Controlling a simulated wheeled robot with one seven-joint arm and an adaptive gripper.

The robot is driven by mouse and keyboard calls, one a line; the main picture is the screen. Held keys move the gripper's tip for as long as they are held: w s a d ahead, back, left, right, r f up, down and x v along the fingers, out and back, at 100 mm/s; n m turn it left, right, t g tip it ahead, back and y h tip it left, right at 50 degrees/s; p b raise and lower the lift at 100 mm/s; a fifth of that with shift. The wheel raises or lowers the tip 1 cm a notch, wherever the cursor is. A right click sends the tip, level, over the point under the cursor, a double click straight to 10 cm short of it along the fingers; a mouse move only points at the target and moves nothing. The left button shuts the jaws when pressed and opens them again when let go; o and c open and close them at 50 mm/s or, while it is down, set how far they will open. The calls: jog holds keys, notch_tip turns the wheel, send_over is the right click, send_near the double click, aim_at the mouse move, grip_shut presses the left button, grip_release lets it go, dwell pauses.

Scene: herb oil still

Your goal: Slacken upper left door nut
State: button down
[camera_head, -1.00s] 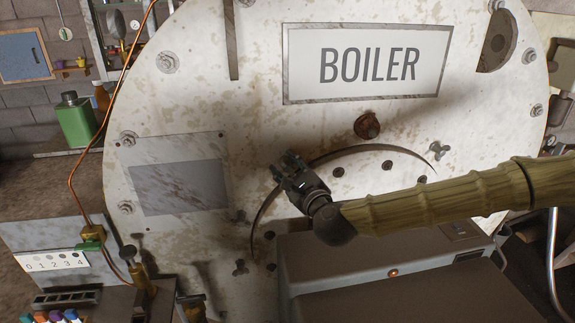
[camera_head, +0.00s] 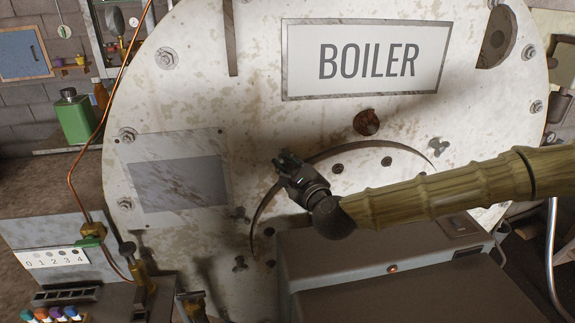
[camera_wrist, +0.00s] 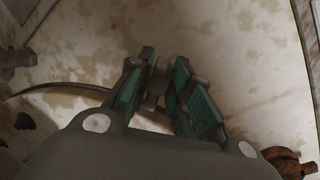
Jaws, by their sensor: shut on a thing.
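The round boiler door (camera_head: 372,168) sits low in the middle of the pale, stained boiler front, its upper rim showing as a dark curved line. My gripper (camera_head: 284,160) is at the upper left of this rim and covers the upper left door nut in the head view. In the wrist view, my gripper (camera_wrist: 162,68) has its two green-padded fingers closed around a small grey piece, the upper left door nut (camera_wrist: 155,90). The nut is mostly hidden by the fingers, so its turn and looseness cannot be told.
A rusty fitting (camera_head: 366,122) juts out above the door. A grey box (camera_head: 375,262) stands in front below my arm. A copper pipe (camera_head: 74,180) runs at left.

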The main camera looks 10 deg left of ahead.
jog(key=n, duration=0.2)
jog(key=n+b, duration=0.1)
jog(key=shift+s+a+f+n+g+h, duration=0.15)
jog(key=shift+n+g+h, duration=0.15)
jog(key=shift+n+g, duration=0.1)
jog(key=n+h, duration=0.1)
jog(key=n, duration=0.3)
jog(key=shift+s+f, duration=0.1)
jog(key=shift+f, duration=0.05)
jog(key=n+h, duration=0.1)
jog(key=n, duration=0.2)
jog(key=shift+f+n+h+b, duration=0.1)
jog(key=shift+n+h+b, duration=0.2)
jog(key=shift+h+b, duration=0.1)
jog(key=shift+f+n+h, duration=0.15)
jog(key=shift+n+h, duration=0.45)
jog(key=shift+n, duration=0.9)
jog(key=c, duration=1.5)
grip_release()
jog(key=shift+o, duration=0.8)
jog(key=shift+r, duration=0.25)
